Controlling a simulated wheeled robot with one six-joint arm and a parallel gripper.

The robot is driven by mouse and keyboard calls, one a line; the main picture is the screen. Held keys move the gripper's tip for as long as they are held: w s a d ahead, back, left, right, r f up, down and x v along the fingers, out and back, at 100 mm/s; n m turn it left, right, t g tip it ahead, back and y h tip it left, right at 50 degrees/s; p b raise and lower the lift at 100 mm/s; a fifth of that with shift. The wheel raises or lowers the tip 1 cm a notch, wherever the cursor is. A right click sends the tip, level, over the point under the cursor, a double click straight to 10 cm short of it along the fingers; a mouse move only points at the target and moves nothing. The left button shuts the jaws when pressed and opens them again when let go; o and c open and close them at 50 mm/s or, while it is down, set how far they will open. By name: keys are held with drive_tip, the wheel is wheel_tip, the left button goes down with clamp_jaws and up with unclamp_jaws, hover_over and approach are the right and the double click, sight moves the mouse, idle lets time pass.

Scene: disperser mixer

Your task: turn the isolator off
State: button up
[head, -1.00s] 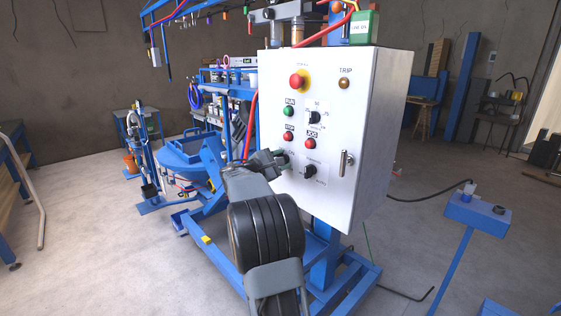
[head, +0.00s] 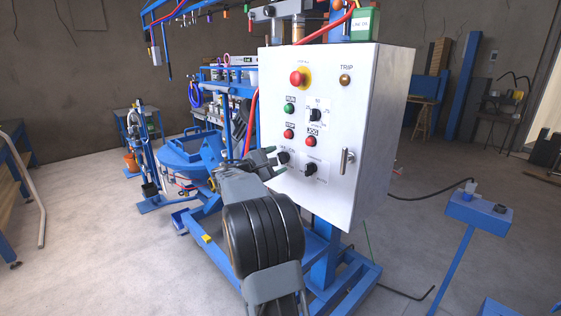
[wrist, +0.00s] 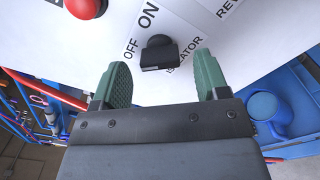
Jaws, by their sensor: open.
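The isolator switch (head: 284,157) is a black rotary knob low on the left of the white cabinet's front. The wrist view shows the knob (wrist: 160,52) with the labels OFF, ON and ISOLATOR around it. I cannot tell for sure which label it points to. My gripper (head: 275,161) is open in front of the knob, its fingers empty. In the wrist view its two green fingertips (wrist: 160,78) stand apart, one to each side below the knob, with a gap before the knob. They do not appear to touch it.
The white control cabinet (head: 335,200) also carries a red stop button (head: 297,78), a green button (head: 289,108), two smaller red buttons, a speed dial (head: 316,115) and another black knob (head: 310,170) close to the isolator's right. A door handle (head: 346,161) projects further right.

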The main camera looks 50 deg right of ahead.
drive_tip(key=a+b, duration=0.1)
drive_tip(key=a, duration=1)
drive_tip(key=shift+w+a+b, duration=0.15)
drive_tip(key=shift+w+b, duration=0.15)
drive_tip(key=shift+w, duration=0.1)
drive_tip(key=shift+w, duration=0.1)
